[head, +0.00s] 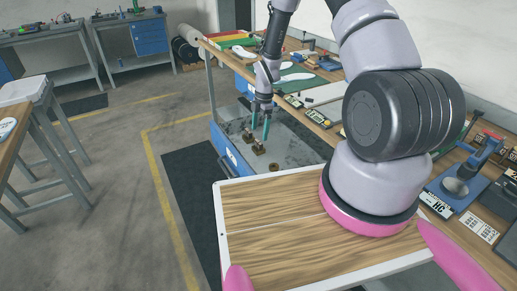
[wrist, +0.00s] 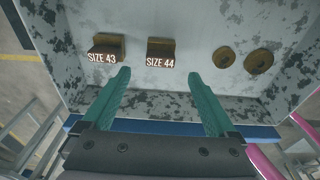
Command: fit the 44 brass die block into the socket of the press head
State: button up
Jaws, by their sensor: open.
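The 44 brass die block (wrist: 161,48), with a "SIZE 44" label on its face, lies in a grey, worn drawer in the wrist view. It also shows in the head view (head: 258,149). My gripper (wrist: 158,76) has two green fingers, apart and empty. Their tips are on the near side of the 44 block, one to each side of it in the picture; I cannot tell their height above the drawer floor. My gripper is over the drawer in the head view (head: 260,132). A blue press (head: 464,185) stands on the bench at right; its socket cannot be made out.
A similar block labelled "SIZE 43" (wrist: 107,46) lies left of the 44. Two brass rings, one nearer (wrist: 225,57) and one farther right (wrist: 259,61), lie to its right. The drawer's walls surround them. A wooden-topped tray (head: 265,215) is close to my body.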

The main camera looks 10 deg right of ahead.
aim_at(259, 142)
jog(key=shift+s+a+f, duration=0.1)
jog(key=shift+f, duration=1.3)
jog(key=shift+a+f, duration=0.1)
jog(key=shift+f, duration=1.25)
grip_shut()
